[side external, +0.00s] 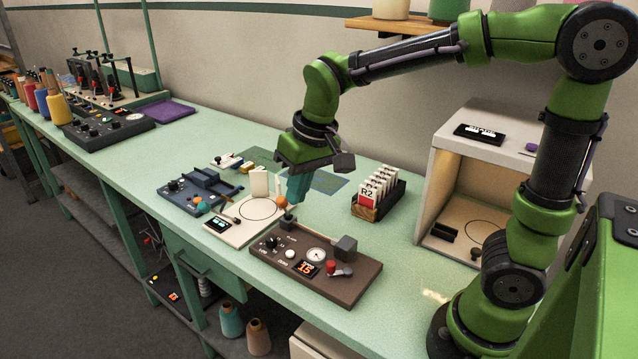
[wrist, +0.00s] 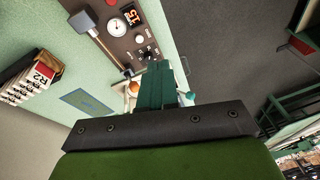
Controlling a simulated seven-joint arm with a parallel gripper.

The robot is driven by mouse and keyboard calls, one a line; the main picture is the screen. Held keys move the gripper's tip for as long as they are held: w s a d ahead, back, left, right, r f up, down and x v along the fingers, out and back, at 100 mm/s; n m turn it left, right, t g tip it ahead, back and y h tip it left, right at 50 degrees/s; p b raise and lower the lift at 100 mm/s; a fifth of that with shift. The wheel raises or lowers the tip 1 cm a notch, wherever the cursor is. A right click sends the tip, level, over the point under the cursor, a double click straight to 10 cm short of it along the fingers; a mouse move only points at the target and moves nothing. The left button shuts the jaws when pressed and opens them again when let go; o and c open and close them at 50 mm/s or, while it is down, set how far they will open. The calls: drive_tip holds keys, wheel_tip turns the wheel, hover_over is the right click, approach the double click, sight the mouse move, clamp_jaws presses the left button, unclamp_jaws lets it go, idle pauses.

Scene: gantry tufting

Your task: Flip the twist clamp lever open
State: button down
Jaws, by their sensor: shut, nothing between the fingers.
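A brown instrument box (side external: 316,268) sits on the green bench with a gauge, knobs and a red display. A thin pale rod runs over its back edge between a small dark block at the left and a larger dark block (side external: 345,247) at the right. My gripper (side external: 294,199), with teal fingers, is shut and empty, pointing down just above the box's left end. An orange ball (side external: 282,201) shows beside the fingertips; whether it belongs to the clamp lever, I cannot tell. In the wrist view, my fingers (wrist: 165,68) partly hide the box's near end (wrist: 142,42).
A white plate device (side external: 243,233) and a blue-grey device (side external: 192,190) stand left of the box. A card rack marked R2 (side external: 376,200) stands behind it. A white open-front cabinet (side external: 440,175) is at the right. The bench between the rack and box is clear.

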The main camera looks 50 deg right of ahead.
drive_tip(key=w+a+f+g+h, duration=0.1)
drive_tip(key=w+h, duration=0.2)
drive_tip(key=w, duration=0.4)
drive_tip(key=w+a+f+g+h, duration=0.1)
drive_tip(key=w+f+g+h, duration=0.1)
drive_tip(key=w, duration=0.6)
drive_tip(key=shift+a+f+m+g+h, duration=0.15)
drive_tip(key=shift+f+m+g+h, duration=0.15)
drive_tip(key=shift+h, duration=0.3)
drive_tip(key=shift+w, duration=0.1)
drive_tip(key=x, duration=1)
drive_tip(key=shift+f, duration=0.15)
drive_tip(key=shift+s+d+r, duration=0.15)
drive_tip(key=shift+d, duration=0.5)
drive_tip(key=shift+s+d+r, duration=0.1)
drive_tip(key=shift+d+r, duration=0.05)
drive_tip(key=shift+d, duration=0.5)
drive_tip(key=shift+s+d+r, duration=0.1)
drive_tip(key=shift+s+d, duration=0.05)
drive_tip(key=shift+d, duration=0.5)
drive_tip(key=shift+d+r+y, duration=0.2)
drive_tip(key=shift+d+y, duration=0.05)
drive_tip(key=shift+y, duration=0.05)
